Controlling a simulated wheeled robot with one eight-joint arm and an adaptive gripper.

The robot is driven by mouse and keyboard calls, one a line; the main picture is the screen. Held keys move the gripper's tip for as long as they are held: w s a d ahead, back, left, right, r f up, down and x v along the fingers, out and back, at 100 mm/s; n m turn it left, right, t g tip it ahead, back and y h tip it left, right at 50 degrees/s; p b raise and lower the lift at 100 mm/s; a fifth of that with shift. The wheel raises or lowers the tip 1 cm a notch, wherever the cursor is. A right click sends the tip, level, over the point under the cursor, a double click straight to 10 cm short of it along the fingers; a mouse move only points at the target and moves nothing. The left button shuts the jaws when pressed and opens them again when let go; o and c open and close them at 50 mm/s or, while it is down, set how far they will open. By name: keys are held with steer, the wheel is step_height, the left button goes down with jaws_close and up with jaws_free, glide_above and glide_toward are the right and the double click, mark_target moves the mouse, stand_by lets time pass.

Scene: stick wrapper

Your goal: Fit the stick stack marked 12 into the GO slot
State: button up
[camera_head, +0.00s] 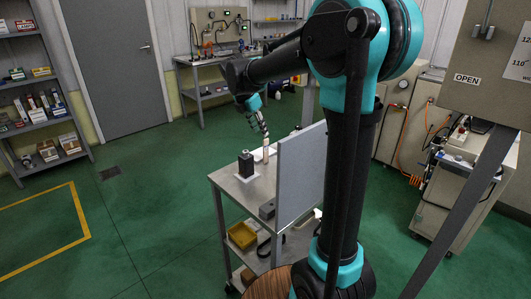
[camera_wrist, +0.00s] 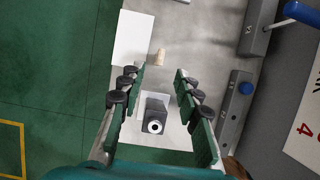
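My gripper (camera_wrist: 160,71) is open, its two dark ridged fingers wide apart. It also shows in the head view (camera_head: 263,128), pointing down over the small table. A tan stick stack (camera_wrist: 159,57) stands in the gap just beyond the fingertips in the wrist view, touching neither finger. It appears as a pale upright piece (camera_head: 266,152) under the gripper in the head view. Its marking cannot be read. A black block with a white ring on top (camera_wrist: 155,121) sits on a white sheet between the fingers. I cannot make out a GO label on any slot.
A grey upright board (camera_head: 302,170) closes the table's right side. A white sheet (camera_wrist: 131,40) lies left of the stack.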

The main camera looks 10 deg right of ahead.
mark_target(268, 145)
steer(key=x, duration=0.5)
steer(key=shift+d+f, duration=0.1)
steer(key=shift+f, duration=0.2)
steer(key=x, duration=0.4)
steer(key=shift+w+d+r, duration=0.1)
steer(key=shift+w+d, duration=0.1)
steer(key=shift+d, duration=0.05)
steer(key=shift+w+d+f, duration=0.1)
steer(key=shift+d+f, duration=0.1)
steer(key=shift+f, duration=0.35)
steer(key=shift+c, duration=0.3)
jaws_close()
